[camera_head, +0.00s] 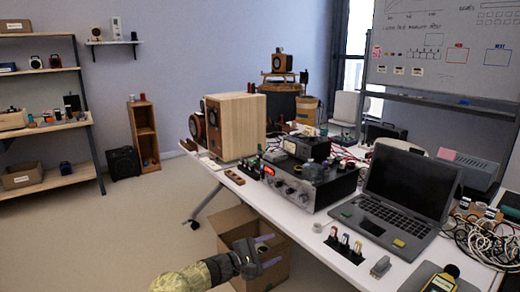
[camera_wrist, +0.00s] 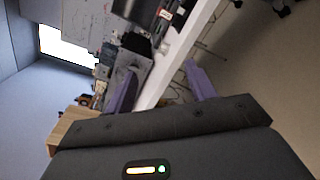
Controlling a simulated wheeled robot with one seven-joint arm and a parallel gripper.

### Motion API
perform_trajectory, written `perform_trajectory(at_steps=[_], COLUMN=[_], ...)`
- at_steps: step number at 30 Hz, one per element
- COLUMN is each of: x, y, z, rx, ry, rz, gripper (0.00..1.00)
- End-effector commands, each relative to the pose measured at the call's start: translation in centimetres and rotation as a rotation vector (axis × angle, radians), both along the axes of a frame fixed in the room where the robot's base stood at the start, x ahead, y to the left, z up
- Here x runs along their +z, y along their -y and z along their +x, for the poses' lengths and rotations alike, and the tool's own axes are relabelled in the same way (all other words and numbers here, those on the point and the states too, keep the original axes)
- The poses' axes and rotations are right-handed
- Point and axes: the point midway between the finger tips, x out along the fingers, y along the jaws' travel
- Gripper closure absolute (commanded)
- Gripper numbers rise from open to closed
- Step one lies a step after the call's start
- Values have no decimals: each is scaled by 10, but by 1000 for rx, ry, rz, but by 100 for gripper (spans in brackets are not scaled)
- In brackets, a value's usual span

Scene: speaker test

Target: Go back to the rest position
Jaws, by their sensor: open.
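My gripper (camera_head: 268,250) is in the lower middle of the head view, in front of the table's near left edge and over an open cardboard box (camera_head: 236,218) on the floor. Its two purple fingers are apart with nothing between them. In the wrist view my gripper (camera_wrist: 160,88) also shows spread fingers, with the white table edge (camera_wrist: 178,60) seen between and beyond them. No object is held.
The white table (camera_head: 300,222) carries wooden speakers (camera_head: 238,125), a black amplifier (camera_head: 312,185), an open laptop (camera_head: 408,190) and tangled cables (camera_head: 485,240). Shelves (camera_head: 45,130) stand at the left wall. The floor (camera_head: 110,225) at left is clear.

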Motion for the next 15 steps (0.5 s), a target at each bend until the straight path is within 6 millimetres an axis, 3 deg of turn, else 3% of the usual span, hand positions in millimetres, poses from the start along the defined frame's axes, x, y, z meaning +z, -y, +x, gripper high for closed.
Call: perform_trajectory(at_steps=[8, 15], x=[-19, -41], y=[49, 98], z=[-19, -53], rx=[-119, -268], ry=[-61, -117], rz=[167, 400], gripper=[45, 45])
